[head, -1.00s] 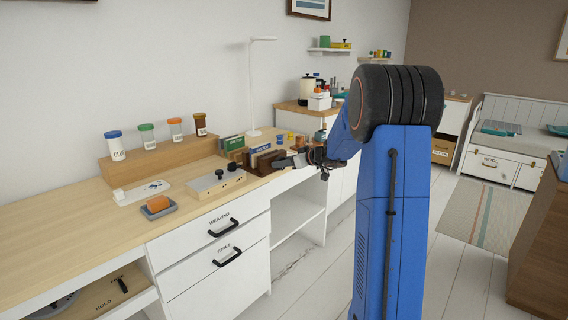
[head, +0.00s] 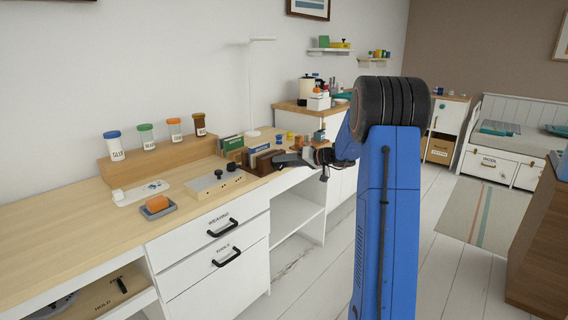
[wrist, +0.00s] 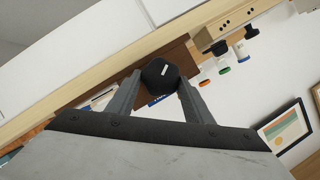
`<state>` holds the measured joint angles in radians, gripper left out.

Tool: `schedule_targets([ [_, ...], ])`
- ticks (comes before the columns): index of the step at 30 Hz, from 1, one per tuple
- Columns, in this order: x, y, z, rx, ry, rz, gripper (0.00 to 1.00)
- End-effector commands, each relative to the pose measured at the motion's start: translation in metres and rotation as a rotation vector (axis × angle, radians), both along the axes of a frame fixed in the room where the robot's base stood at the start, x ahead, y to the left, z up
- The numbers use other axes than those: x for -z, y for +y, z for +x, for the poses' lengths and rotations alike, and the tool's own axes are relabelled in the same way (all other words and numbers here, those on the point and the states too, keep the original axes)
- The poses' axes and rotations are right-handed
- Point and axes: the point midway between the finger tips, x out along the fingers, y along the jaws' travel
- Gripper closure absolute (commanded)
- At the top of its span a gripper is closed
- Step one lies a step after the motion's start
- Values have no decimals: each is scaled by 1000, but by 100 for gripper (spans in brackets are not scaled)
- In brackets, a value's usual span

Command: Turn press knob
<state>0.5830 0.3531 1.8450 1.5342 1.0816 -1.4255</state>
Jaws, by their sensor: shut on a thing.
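The press knob (wrist: 160,74) is a dark, faceted knob with a white mark on its face. In the wrist view it sits between the two fingertips of my gripper (wrist: 158,80), which is shut on it, one finger on each side. Behind the knob is a brown wooden part (wrist: 178,55), apparently the press. In the head view my gripper (head: 284,160) is over the right end of the desk, at the brown wooden piece (head: 263,167). The knob cannot be made out there, as the gripper hides it.
A pale box with dark knobs (head: 215,185) stands left of my gripper. An orange block on a grey tray (head: 157,206) lies farther left. Lidded jars (head: 147,137) stand on a wooden riser behind. A white lamp (head: 252,90) rises at the back. The desk's left part is clear.

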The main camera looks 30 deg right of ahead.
Motion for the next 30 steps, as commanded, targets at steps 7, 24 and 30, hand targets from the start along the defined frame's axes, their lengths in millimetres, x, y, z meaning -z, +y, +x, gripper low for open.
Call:
schedule_targets([
  [7, 3, -4, 1, 2, 79, 222, 76],
  [24, 10, -6, 2, 3, 265, 730, 76],
  [30, 13, -6, 2, 3, 329, 908, 76],
])
